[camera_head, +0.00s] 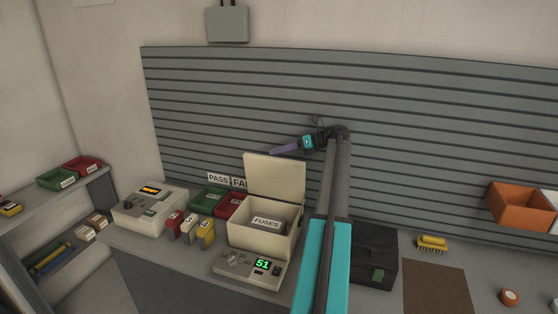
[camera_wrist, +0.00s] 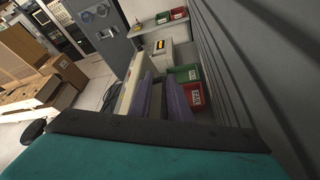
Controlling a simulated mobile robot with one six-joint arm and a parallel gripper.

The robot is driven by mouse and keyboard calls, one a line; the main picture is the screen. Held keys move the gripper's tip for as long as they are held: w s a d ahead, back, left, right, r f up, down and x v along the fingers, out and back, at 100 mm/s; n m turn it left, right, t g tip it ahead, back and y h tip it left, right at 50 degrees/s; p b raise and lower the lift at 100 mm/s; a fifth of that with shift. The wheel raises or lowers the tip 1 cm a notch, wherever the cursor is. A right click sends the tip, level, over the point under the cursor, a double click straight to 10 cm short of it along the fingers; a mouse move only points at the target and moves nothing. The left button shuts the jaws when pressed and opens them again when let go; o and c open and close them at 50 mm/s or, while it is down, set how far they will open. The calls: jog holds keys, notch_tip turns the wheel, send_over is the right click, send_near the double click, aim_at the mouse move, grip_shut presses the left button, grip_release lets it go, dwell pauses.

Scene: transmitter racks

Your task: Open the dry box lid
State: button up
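The dry box (camera_head: 262,232) is a cream box on the bench, with a FUSES label inside and a green display reading 51 on the unit in front. Its lid (camera_head: 275,177) stands up, open, at the box's back edge. My gripper (camera_head: 275,151) is just above and behind the lid's top edge, its purple fingers pointing left. In the wrist view, the purple fingers of my gripper (camera_wrist: 163,82) are apart with a gap between them. A cream panel, apparently the lid (camera_wrist: 130,84), is left of both fingers, not between them. Whether it touches the left finger is unclear.
Green (camera_head: 210,199) and red (camera_head: 231,205) bins stand left of the box, beside a cream meter (camera_head: 150,204) and small numbered blocks. A black case (camera_head: 373,256) and yellow brush (camera_head: 432,243) are to the right. A slatted wall (camera_head: 440,140) rises close behind.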

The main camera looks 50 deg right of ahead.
jog(key=s+a+r+b, duration=0.1)
jog(key=s+a+b, duration=0.4)
jog(key=s+a, duration=0.5)
jog(key=shift+s+a+r, duration=0.25)
jog(key=shift+a+r, duration=0.05)
jog(key=shift+a, duration=0.8)
jog(key=shift+w, duration=0.1)
